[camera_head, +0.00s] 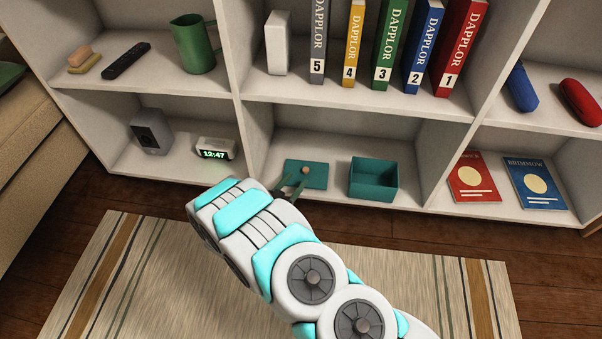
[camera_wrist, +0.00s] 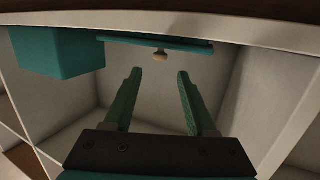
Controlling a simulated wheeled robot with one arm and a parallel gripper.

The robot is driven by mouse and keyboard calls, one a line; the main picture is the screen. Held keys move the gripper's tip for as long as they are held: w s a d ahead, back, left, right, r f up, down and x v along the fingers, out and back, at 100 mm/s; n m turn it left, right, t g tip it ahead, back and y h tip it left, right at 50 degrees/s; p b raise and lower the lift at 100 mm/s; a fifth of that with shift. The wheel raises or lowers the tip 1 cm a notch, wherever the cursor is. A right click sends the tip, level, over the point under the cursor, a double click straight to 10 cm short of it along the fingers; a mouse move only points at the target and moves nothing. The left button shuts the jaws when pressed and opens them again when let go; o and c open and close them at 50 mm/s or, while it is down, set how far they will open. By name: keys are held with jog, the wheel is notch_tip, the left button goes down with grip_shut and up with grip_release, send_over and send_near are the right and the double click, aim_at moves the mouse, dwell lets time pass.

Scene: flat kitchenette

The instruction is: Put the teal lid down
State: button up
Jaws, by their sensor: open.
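The teal lid (camera_head: 318,180) lies flat on the floor of the lower middle shelf compartment, with its small tan knob (camera_head: 305,170) on top. In the wrist view, which looks upside down, the lid (camera_wrist: 185,43) is at the top and its knob (camera_wrist: 160,55) points down the picture. My gripper (camera_wrist: 159,75) is open and empty. Its two green fingers are apart, just short of the knob, which lines up with the gap between them. In the head view my gripper (camera_head: 290,187) partly covers the lid's near left part.
An open teal box (camera_head: 373,190) stands right of the lid. Shelf walls bound the compartment on both sides. A clock (camera_head: 214,150) and a grey speaker-like box (camera_head: 151,131) stand in the left compartment; a red book (camera_head: 473,178) and a blue book (camera_head: 537,184) lie in the right one.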

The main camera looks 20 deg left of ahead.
jog(key=shift+s+a+r, duration=0.1)
jog(key=shift+s, duration=0.45)
